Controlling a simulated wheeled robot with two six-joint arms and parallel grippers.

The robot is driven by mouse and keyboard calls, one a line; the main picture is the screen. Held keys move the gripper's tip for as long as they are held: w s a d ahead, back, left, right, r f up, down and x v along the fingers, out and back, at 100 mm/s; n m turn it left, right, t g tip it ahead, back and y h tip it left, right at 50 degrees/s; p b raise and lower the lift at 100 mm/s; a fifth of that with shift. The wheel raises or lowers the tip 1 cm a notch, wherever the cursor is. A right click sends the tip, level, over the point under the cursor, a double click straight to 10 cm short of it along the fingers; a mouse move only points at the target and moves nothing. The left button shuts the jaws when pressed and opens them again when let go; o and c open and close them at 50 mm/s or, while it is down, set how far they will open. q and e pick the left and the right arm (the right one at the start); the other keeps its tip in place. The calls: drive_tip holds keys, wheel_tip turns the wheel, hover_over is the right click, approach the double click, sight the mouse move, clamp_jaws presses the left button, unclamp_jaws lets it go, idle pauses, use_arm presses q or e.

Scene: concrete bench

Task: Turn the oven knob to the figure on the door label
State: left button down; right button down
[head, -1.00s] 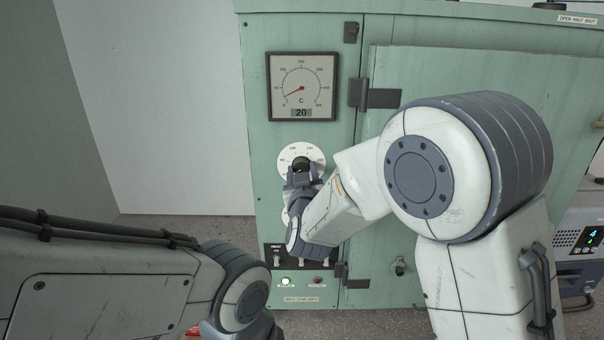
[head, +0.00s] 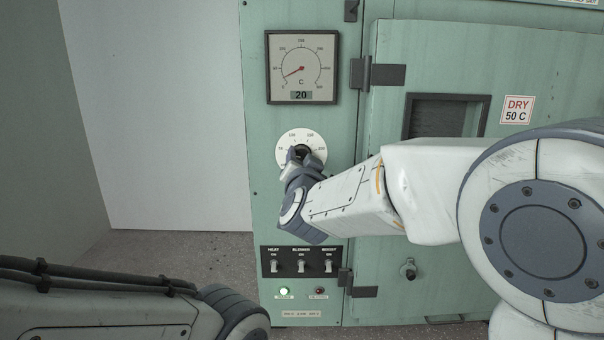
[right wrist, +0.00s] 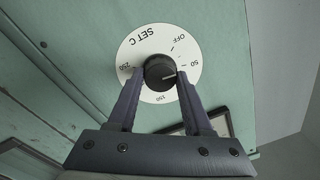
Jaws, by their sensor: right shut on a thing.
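The black oven knob (right wrist: 160,72) sits at the centre of a white dial (right wrist: 143,45) marked SET C, with OFF, 50, 150 and 250 readable in the right wrist view. Its white pointer line lies on the side toward 50; the exact setting is hard to read. My right gripper (right wrist: 160,76) is shut on the knob, one finger on each side. In the head view my right gripper (head: 300,157) partly covers the dial (head: 313,158). The door label (head: 518,110) reads DRY 50 C. My left gripper is out of view; only its arm shows at lower left.
The gauge (head: 302,67) above the dial shows 20. Below are switches (head: 301,262) marked HEAT, BLOWER and BOOST, and a lit green lamp (head: 284,290). The green door (head: 440,60) is shut, with a dark window (head: 445,115). Floor left of the oven is clear.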

drive_tip(key=shift+m+b, duration=0.55)
drive_tip(key=shift+m, duration=0.05)
drive_tip(key=shift+c, duration=1.6)
unclamp_jaws()
drive_tip(key=shift+s, duration=0.55)
drive_tip(key=s+b, duration=0.2)
drive_tip(key=s, duration=0.7)
drive_tip(key=shift+s+d+f, duration=0.15)
drive_tip(key=shift+s+d, duration=0.05)
